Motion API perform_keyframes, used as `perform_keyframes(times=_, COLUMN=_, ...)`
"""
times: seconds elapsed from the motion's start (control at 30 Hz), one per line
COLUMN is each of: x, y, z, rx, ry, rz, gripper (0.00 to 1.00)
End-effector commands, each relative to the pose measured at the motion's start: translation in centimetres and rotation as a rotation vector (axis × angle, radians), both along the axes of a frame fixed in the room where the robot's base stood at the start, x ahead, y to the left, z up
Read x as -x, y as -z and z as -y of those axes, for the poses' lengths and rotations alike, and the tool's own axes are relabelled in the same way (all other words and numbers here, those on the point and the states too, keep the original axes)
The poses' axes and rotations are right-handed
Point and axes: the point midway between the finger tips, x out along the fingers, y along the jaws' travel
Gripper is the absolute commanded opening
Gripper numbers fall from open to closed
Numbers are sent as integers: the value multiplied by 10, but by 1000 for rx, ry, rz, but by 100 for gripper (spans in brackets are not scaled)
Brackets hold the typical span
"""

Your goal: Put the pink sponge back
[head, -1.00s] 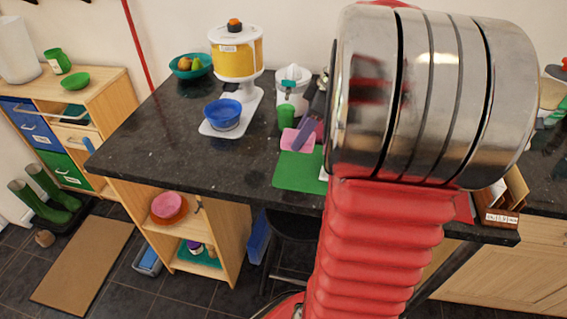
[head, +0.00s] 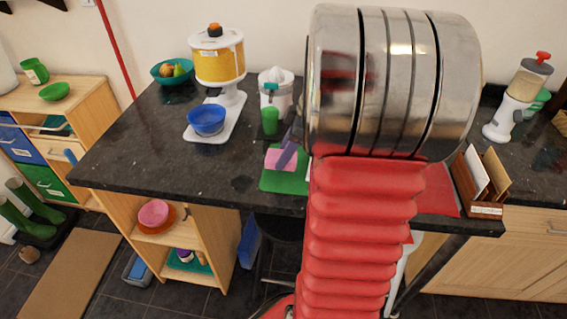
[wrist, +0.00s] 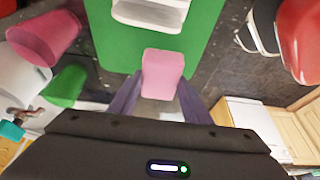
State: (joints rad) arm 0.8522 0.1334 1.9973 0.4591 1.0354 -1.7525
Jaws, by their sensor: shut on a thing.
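The pink sponge (head: 281,159) is held between the purple fingers of my gripper (head: 288,150), over the green mat (head: 280,184) on the dark counter. In the wrist view the sponge (wrist: 163,68) sits between both fingertips (wrist: 161,88), with the green mat (wrist: 115,40) beyond it. I cannot tell whether the sponge touches the mat. A white object (wrist: 150,14) lies on the mat in the wrist view. My arm hides much of the gripper in the head view.
A green cup (head: 270,121) and a white juicer (head: 275,92) stand behind the mat. A blue bowl (head: 206,120) sits on a white-and-yellow dispenser's base. A wooden letter rack (head: 485,180) stands at the right. The counter's front left is clear.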

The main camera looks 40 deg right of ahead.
Motion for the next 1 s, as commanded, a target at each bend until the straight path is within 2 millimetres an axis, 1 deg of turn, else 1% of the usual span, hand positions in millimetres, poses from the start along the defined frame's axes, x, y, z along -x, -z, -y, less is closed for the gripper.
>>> perform_keyframes(times=0.27, x=0, y=1, z=0, rx=0, ry=1, rz=0, gripper=23)
perform_keyframes(times=0.37, x=1, y=9, z=0, rx=-2, ry=0, rz=-1, gripper=23)
perform_keyframes(times=0.5, x=1, y=27, z=0, rx=-2, ry=2, rz=-3, gripper=23)
perform_keyframes(times=0.6, x=1, y=35, z=0, rx=-1, ry=2, rz=0, gripper=23)
perform_keyframes(times=0.97, x=1, y=38, z=1, rx=0, ry=2, rz=0, gripper=23)
perform_keyframes(times=1.0, x=1, y=39, z=1, rx=0, ry=2, rz=0, gripper=44)
